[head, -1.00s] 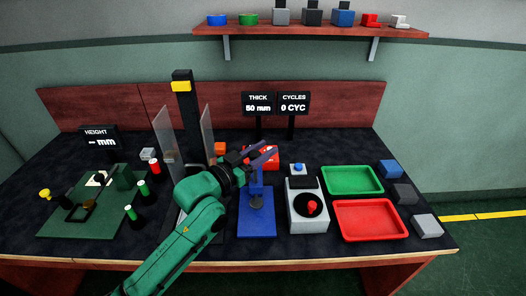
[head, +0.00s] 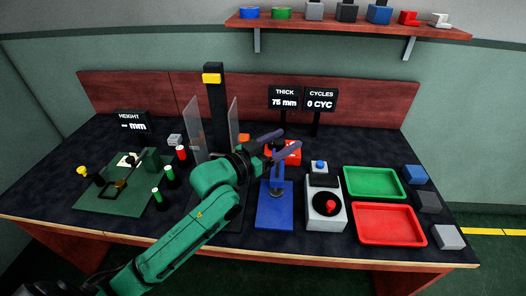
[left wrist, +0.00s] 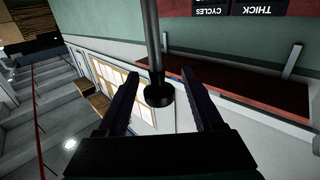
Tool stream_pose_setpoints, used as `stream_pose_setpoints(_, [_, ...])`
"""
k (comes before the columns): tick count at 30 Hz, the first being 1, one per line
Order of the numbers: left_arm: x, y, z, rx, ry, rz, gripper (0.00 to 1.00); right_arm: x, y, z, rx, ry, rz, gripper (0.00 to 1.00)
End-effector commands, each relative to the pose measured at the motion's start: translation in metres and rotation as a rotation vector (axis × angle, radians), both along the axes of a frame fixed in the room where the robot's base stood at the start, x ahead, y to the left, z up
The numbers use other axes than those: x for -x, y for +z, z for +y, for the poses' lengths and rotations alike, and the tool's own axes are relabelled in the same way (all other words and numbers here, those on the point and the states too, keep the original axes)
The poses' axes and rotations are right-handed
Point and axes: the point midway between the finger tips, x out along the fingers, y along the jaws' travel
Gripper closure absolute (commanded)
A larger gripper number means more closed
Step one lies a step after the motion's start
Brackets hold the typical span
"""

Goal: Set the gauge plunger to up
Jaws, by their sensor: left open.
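The blue gauge stand (head: 273,213) stands on the table right of centre, with a grey foot low on its post. The THICK display (head: 284,98) above it reads 75 mm. My left gripper (head: 290,138) is open at the top of the gauge and partly hides it. In the left wrist view a grey rod ending in a dark disc (left wrist: 159,95), seemingly the plunger, shows between the two spread fingers (left wrist: 166,90). I cannot tell whether a finger touches it. My right gripper is not in view.
A grey box with a red knob (head: 326,210) stands close right of the gauge, then a green tray (head: 375,182) and a red tray (head: 390,224). Clear upright panels (head: 193,127) stand left of the gripper.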

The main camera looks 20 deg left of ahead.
Motion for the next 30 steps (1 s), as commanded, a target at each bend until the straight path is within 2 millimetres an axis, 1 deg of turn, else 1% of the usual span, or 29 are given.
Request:
stream_pose_setpoints(1, [0.009,-0.004,0.004,-0.005,-0.002,0.002,0.32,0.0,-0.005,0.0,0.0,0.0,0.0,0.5])
stream_pose_setpoints(3, [0.022,-0.005,0.013,-0.004,-0.001,0.003,0.32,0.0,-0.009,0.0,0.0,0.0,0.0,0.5])
stream_pose_setpoints(10, [0.063,-0.005,0.035,-0.005,-0.005,0.004,0.32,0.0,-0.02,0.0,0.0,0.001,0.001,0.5])
stream_pose_setpoints(12, [0.073,-0.004,0.043,-0.004,0.0,0.006,0.32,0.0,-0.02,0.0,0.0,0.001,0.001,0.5])
stream_pose_setpoints(15, [0.089,-0.003,0.05,-0.005,-0.006,0.005,0.32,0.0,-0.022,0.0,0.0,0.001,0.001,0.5])
stream_pose_setpoints(16, [0.092,0.003,0.053,-0.003,0.0,0.007,0.32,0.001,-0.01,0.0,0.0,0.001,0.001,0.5])
stream_pose_setpoints(17, [0.094,0.004,0.056,-0.001,0.001,0.008,0.32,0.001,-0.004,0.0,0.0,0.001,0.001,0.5])
stream_pose_setpoints(21, [0.106,0.003,0.063,-0.002,0.001,0.003,0.32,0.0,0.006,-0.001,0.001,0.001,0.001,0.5])
stream_pose_setpoints(25, [0.111,0.002,0.064,0.0,-0.003,0.0,0.32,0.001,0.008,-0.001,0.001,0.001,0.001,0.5])
stream_pose_setpoints(30, [0.111,0.0,0.065,0.0,-0.003,-0.001,0.32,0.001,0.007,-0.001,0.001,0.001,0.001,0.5])
